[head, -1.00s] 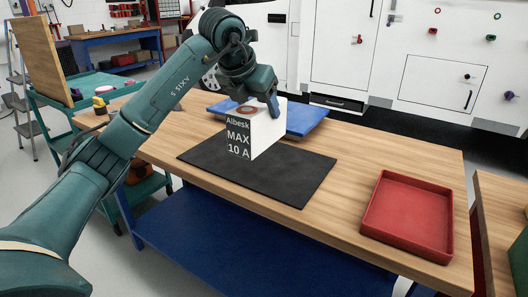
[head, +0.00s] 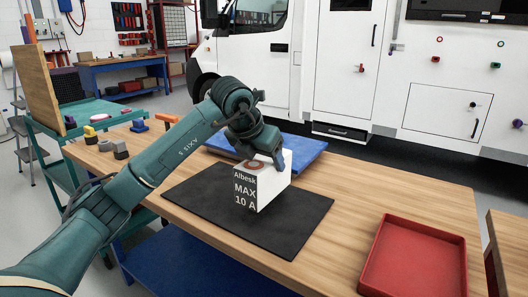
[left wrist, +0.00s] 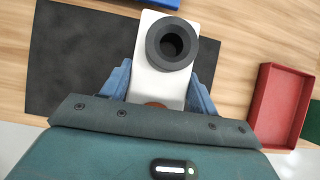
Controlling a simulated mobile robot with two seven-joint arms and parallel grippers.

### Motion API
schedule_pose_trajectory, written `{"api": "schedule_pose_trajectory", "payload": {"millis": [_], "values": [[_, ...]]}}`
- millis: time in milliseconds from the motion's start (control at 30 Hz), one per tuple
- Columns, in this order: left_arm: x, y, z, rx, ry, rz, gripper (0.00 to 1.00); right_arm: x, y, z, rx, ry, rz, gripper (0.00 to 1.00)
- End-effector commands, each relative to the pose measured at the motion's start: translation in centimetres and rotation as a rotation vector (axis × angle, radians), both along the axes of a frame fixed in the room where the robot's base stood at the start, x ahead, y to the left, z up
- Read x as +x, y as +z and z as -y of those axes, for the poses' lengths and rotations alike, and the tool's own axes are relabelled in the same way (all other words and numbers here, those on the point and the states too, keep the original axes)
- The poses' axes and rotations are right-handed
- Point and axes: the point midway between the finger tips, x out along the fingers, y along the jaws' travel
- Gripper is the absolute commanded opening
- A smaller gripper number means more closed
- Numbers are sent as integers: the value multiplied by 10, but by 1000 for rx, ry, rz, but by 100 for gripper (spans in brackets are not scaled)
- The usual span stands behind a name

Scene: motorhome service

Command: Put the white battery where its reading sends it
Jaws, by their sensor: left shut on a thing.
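No reading display shows in these frames. My right gripper is not in view.
A blue tray (head: 300,150) lies behind the mat. A red tray (head: 415,265) stands at the table's right front, also in the left wrist view (left wrist: 282,105). Small dark and yellow items (head: 105,143) lie at the far left. A white motorhome (head: 345,60) stands behind.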

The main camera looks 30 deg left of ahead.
Motion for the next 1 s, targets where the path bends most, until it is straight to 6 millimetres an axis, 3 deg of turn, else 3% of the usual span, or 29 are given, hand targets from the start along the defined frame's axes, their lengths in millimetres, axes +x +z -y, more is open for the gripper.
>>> {"api": "schedule_pose_trajectory", "payload": {"millis": [300, 533, 567, 800, 1000], "values": [[0, -31, 0, -1, -1, 8, 0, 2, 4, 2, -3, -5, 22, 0], [0, -32, 0, -2, -1, 9, 0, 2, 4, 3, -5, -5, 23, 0], [0, -36, 0, 1, -1, -1, 62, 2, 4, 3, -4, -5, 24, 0], [0, -36, 0, 1, -1, -1, 82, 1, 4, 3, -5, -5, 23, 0], [0, -35, 0, 1, -1, 0, 82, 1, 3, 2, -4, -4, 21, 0]]}}
